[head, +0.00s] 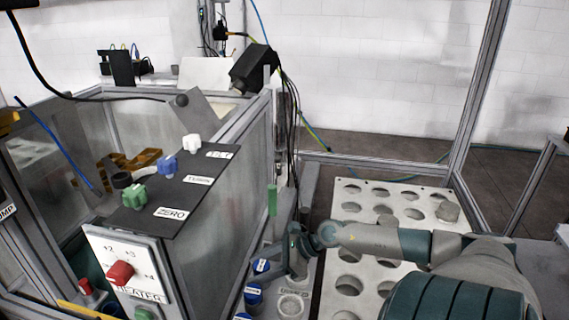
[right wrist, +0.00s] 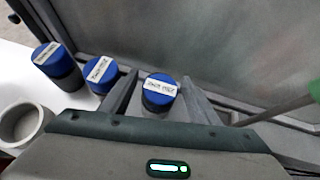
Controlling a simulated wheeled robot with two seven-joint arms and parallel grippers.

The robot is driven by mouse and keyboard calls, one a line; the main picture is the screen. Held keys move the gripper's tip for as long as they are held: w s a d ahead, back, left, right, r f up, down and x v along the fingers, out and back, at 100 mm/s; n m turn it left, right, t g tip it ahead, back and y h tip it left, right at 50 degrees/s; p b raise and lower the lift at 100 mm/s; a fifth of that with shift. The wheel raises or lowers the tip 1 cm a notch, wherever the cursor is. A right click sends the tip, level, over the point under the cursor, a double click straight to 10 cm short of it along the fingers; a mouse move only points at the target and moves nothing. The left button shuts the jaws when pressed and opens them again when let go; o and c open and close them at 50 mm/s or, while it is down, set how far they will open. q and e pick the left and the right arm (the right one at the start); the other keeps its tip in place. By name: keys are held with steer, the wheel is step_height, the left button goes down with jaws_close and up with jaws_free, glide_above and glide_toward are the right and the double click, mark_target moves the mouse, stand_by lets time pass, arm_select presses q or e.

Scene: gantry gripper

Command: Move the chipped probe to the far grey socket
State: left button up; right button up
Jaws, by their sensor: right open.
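Several blue-capped probes with white labels stand in a row. In the head view two are a near one (head: 253,292) and a farther one (head: 260,266) beside my right gripper (head: 297,264). The wrist view shows a left probe (right wrist: 57,66), a middle one (right wrist: 101,74) and a right one (right wrist: 159,90). My right gripper is open, with its fingers either side of the right probe; contact cannot be told. The labels are too small to read, so I cannot tell which is chipped. A round grey socket (head: 291,304) is at the near end; it also shows in the wrist view (right wrist: 22,123). No far socket is clearly visible.
A clear-walled enclosure (head: 215,228) stands close left of the probes. A green-tipped rod (head: 272,199) rises beyond my gripper.

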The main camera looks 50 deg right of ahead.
mark_target(266, 265)
steer(key=v, duration=0.3)
steer(key=shift+s+d+r, duration=0.2)
steer(key=shift+s, duration=0.05)
steer(key=v, duration=0.4)
steer(key=shift+s+d+r+p, duration=0.1)
steer(key=shift+p, duration=0.25)
arm_select(q)
steer(key=shift+s+a+f, duration=0.1)
steer(key=shift+a+f, duration=0.05)
steer(key=shift+f, duration=0.55)
arm_select(e)
steer(key=shift+s+d+r, duration=0.3)
steer(key=shift+s+r, duration=0.05)
arm_select(q)
steer(key=shift+s+d, duration=0.2)
steer(key=shift+s, duration=0.05)
